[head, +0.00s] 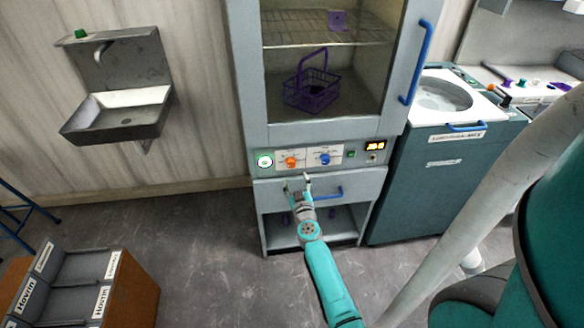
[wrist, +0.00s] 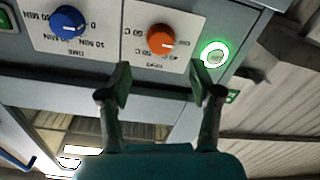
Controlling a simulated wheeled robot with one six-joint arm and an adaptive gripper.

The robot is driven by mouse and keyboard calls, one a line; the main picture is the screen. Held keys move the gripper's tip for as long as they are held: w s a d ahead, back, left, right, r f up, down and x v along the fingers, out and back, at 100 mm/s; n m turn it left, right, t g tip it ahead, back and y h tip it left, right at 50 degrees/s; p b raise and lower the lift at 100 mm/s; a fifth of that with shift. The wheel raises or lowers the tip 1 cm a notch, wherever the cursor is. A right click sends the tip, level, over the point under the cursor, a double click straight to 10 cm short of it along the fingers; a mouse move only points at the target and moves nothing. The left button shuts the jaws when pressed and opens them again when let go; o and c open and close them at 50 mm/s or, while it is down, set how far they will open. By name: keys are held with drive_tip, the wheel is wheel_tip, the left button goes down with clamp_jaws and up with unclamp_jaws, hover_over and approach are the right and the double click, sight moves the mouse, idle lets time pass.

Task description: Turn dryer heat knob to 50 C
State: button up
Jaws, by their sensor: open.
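The dryer is the tall grey cabinet (head: 243,90) with a glass door. Its control panel (head: 337,158) carries an orange heat knob (head: 291,162), which also shows in the wrist view (wrist: 161,40). A short white mark on this knob points toward the right in the wrist view, which is turned over. Its scale print is too blurred to read surely; a "50 C" label seems to sit on the knob's left there. My gripper (head: 296,182) is open and empty, just below the knob in the head view. In the wrist view its fingertips (wrist: 163,85) are apart, and neither touches the knob.
A blue timer knob (head: 325,159) and a lit green-ringed button (head: 265,161) flank the heat knob. A blue drawer handle (head: 328,193) lies below the panel. A purple basket (head: 311,90) stands inside the dryer. A teal tank unit (head: 430,180) stands close on the right.

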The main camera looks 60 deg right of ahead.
sight(292, 166)
drive_tip(key=x, duration=0.8)
drive_tip(key=shift+a, duration=0.1)
drive_tip(key=c, duration=1.1)
drive_tip(key=shift+c, duration=0.2)
